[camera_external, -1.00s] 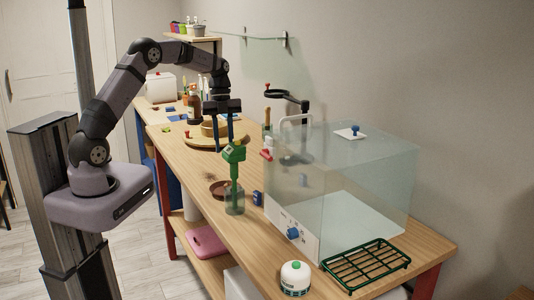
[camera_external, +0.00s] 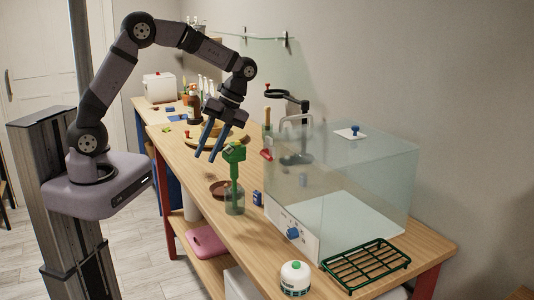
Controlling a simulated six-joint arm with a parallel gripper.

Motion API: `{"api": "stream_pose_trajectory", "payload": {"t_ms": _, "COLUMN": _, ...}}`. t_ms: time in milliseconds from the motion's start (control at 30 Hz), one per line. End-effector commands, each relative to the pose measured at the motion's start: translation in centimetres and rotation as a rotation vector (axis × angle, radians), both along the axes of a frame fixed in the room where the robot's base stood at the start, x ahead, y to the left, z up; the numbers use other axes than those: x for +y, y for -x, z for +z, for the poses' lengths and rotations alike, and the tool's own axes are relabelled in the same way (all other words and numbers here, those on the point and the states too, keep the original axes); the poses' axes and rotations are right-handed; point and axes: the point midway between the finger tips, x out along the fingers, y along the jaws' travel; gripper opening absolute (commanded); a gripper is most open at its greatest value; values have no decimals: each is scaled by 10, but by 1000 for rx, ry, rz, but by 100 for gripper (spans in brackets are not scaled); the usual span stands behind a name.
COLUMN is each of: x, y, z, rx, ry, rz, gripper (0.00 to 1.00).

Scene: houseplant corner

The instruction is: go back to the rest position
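My gripper (camera_external: 208,157) hangs above the wooden bench, tilted down and to the left. Its two blue fingers are apart, with nothing seen between them. It is just up and left of the green-topped spray bottle (camera_external: 234,176), which stands upright on the bench. The arm is bent high at the elbow. Part of the round wooden board behind is hidden by my gripper.
A clear glass case (camera_external: 345,185) with a blue knob fills the right of the bench (camera_external: 185,165). A green wire rack (camera_external: 366,265) and a white round canister (camera_external: 295,279) are at the front. A brown saucer (camera_external: 218,188) lies beside the spray bottle. The space above is open.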

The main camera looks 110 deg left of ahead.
Motion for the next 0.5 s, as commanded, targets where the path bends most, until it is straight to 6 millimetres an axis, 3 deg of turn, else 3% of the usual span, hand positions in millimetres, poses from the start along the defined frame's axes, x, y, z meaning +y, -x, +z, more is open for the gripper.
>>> {"api": "stream_pose_trajectory", "payload": {"t_ms": 33, "x": -28, "y": -7, "z": -9, "rx": 11, "ry": -18, "rz": 10, "gripper": 26}}
{"api": "stream_pose_trajectory", "payload": {"t_ms": 267, "x": -97, "y": -24, "z": -35, "rx": -21, "ry": -252, "rz": 251, "gripper": 26}}
{"api": "stream_pose_trajectory", "payload": {"t_ms": 500, "x": -168, "y": -19, "z": -65, "rx": -114, "ry": -410, "rz": 555, "gripper": 26}}
